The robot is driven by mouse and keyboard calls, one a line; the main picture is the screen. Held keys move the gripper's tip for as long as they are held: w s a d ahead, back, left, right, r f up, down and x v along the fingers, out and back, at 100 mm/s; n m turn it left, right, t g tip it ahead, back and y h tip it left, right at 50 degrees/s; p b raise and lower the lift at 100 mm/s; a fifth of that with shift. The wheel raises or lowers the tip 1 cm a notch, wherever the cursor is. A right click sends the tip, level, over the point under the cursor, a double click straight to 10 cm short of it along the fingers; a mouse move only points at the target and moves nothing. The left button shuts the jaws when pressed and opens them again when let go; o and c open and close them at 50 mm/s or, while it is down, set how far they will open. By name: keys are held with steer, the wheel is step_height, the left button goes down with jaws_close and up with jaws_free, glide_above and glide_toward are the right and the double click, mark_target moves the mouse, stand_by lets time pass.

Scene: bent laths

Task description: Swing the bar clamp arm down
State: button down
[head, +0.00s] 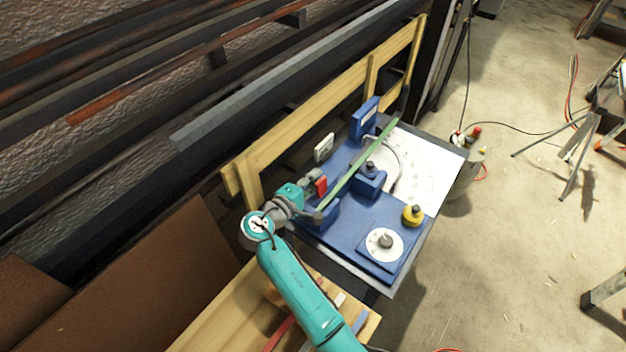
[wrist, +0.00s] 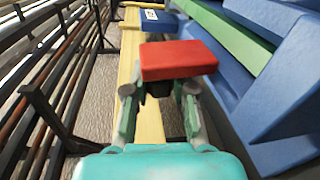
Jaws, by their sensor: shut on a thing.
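A red block-shaped grip (head: 321,187), which looks like the handle of the bar clamp arm, is at the left edge of the blue bench fixture (head: 345,240). In the wrist view the red grip (wrist: 178,59) fills the space just beyond my fingertips. My gripper (head: 310,180) is shut on it from the left; its two fingers show in the wrist view (wrist: 158,90). The rest of the clamp arm is hidden or cannot be told apart. A green lath (head: 362,160) runs lengthwise across the fixture, past a blue block (head: 369,181) with a dark knob.
A blue upright (head: 364,120) stands at the far end. A white dial (head: 384,245) and a yellow knob (head: 413,214) sit at the near right, a white marked sheet (head: 437,155) behind. A wooden rail (head: 300,115) and metal rack line the left. Floor to the right is partly clear.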

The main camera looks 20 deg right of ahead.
mark_target(323, 191)
steer(key=m, duration=0.1)
steer(key=s+m, duration=0.1)
steer(key=m, duration=0.1)
steer(key=d+m+t, duration=0.1)
steer(key=shift+s+r+m, duration=0.3)
steer(key=shift+r, duration=0.05)
steer(key=shift+s+d+m+t+y, duration=0.25)
steer(key=shift+s+m, duration=0.1)
steer(key=shift+m, duration=0.65)
steer(key=shift+s+d+m+t+y, duration=0.2)
steer(key=shift+s+m+t, duration=0.1)
steer(key=shift+m, duration=0.7)
steer(key=c, duration=1.2)
jaws_free()
steer(key=v, duration=1.2)
steer(key=shift+f, duration=0.15)
